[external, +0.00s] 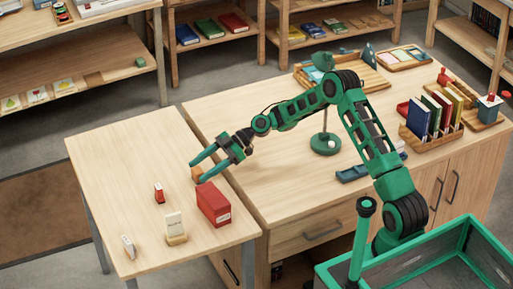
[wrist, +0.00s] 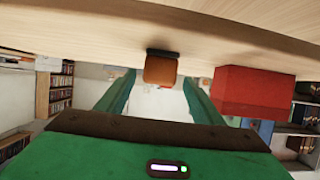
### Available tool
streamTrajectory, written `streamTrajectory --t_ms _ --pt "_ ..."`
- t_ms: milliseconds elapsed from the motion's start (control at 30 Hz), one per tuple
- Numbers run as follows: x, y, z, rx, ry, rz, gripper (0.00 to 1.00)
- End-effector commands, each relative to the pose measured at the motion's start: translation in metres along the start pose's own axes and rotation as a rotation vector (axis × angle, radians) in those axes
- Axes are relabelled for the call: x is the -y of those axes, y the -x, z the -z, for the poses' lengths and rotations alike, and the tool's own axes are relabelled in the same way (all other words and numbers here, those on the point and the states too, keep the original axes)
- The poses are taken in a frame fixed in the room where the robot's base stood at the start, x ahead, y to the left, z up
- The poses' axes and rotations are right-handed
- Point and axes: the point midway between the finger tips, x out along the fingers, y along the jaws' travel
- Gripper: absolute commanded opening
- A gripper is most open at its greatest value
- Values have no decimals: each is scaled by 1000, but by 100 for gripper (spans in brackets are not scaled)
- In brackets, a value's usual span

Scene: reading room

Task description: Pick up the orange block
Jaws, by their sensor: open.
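The orange block (external: 196,173) stands on the light wooden table near its right side, partly hidden by my gripper in the external view. My gripper (external: 195,171) is open, with its two green fingers reaching low over the table toward the block. In the wrist view, which looks upside down, the orange block (wrist: 161,70) shows between the tips of the spread fingers (wrist: 159,78). Gaps show on both sides of the block, and neither finger visibly touches it. I cannot tell how far the block sits between the fingers in depth.
A red box (external: 213,205) stands close by on the table; it also shows right of the fingers in the wrist view (wrist: 253,91). A small red item (external: 159,194), a card stand (external: 175,229) and a small white item (external: 128,246) are nearer. The table's far left is clear.

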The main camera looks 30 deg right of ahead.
Motion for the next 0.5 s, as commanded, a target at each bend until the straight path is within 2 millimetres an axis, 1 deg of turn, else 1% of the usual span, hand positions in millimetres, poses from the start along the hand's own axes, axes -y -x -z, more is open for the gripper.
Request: streamTrajectory --t_ms 33,267,500 --pt "0 -5 0 0 0 0 61" --pt "-1 -20 0 0 0 0 61" --pt "-3 -53 -1 0 1 0 61"
